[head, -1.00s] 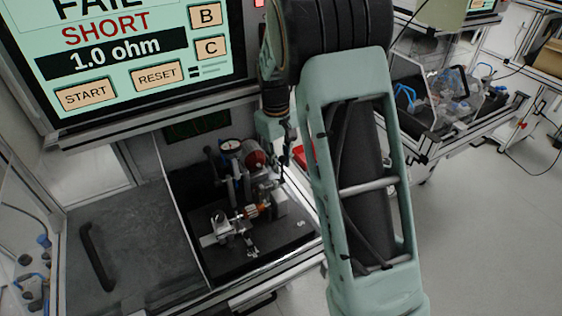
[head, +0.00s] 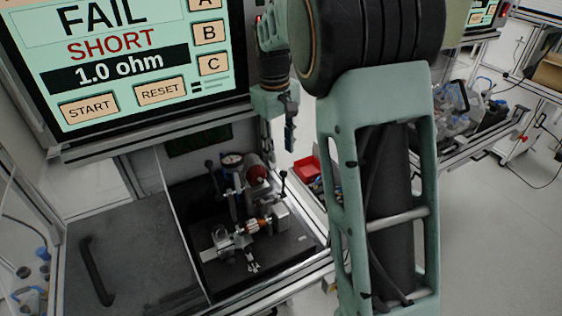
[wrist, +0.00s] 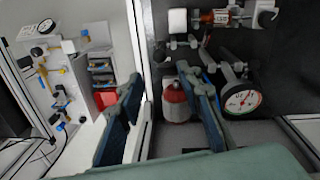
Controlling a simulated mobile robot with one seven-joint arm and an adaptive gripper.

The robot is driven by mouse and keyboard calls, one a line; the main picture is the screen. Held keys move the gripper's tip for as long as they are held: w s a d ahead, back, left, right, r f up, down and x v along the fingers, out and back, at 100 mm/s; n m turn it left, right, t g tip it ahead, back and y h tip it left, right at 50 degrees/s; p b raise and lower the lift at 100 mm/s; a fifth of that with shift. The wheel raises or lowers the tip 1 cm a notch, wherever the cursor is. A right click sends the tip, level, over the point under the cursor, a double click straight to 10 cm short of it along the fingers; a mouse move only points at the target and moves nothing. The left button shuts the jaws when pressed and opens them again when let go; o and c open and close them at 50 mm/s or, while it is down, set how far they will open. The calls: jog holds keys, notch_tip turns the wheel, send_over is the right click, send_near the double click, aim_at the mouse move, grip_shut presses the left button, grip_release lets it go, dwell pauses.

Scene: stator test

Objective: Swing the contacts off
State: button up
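The test fixture stands on a black base plate (head: 290,255) in the open bay. A copper-coloured wound part (head: 257,226) lies across it between metal holders; it also shows at the top of the wrist view (wrist: 218,17). Levers with black knobs stand at the left (head: 209,164) and right (head: 283,174) of the fixture. I cannot make out clearly where the contacts touch the part. My gripper (head: 290,136) is above and behind the fixture's right side. In the wrist view my gripper (wrist: 162,82) is open, its blue-padded fingers apart and nothing held between them.
A screen (head: 120,70) reads FAIL, SHORT, 1.0 ohm. A red cylinder (wrist: 175,102) and a dial gauge (wrist: 241,100) stand near my right finger in the wrist view. A red bin (head: 306,169) is right of the bay. A grey panel with a handle (head: 96,270) lies left.

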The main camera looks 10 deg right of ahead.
jog(key=shift+r, duration=0.75)
jog(key=shift+s+d+f, duration=0.1)
jog(key=shift+s+f, duration=0.15)
jog(key=shift+f, duration=0.05)
jog(key=c, duration=0.5)
jog(key=s+d+f+m+g+y, duration=0.1)
jog(key=s+f+m, duration=0.1)
jog(key=s+d+f+m+y+b, duration=0.1)
jog(key=s+f+m, duration=0.1)
jog(key=s+f, duration=0.1)
jog(key=s+d+f+m+g+y+b, duration=0.1)
jog(key=s+f+m+y, duration=0.1)
jog(key=f, duration=0.1)
jog(key=shift+s+d+m+g, duration=0.15)
jog(key=shift+s+m+g, duration=0.15)
grip_shut()
jog(key=s+f+m+y+b, duration=0.1)
jog(key=s+f+m+y, duration=0.2)
jog(key=s+m+y, duration=0.3)
jog(key=w+d+r+m+t+y+b, duration=0.1)
jog(key=d+m+t+b, duration=0.1)
jog(key=d+m+t, duration=0.6)
jog(key=d+r+m+t+y+b, duration=0.15)
jog(key=m+t, duration=0.45)
jog(key=m, duration=0.6)
jog(key=p+x, duration=0.1)
jog(key=x, duration=1.2)
jog(key=shift+w+r+p, duration=0.15)
jog(key=shift+w+p, duration=0.2)
jog(key=shift+w, duration=0.05)
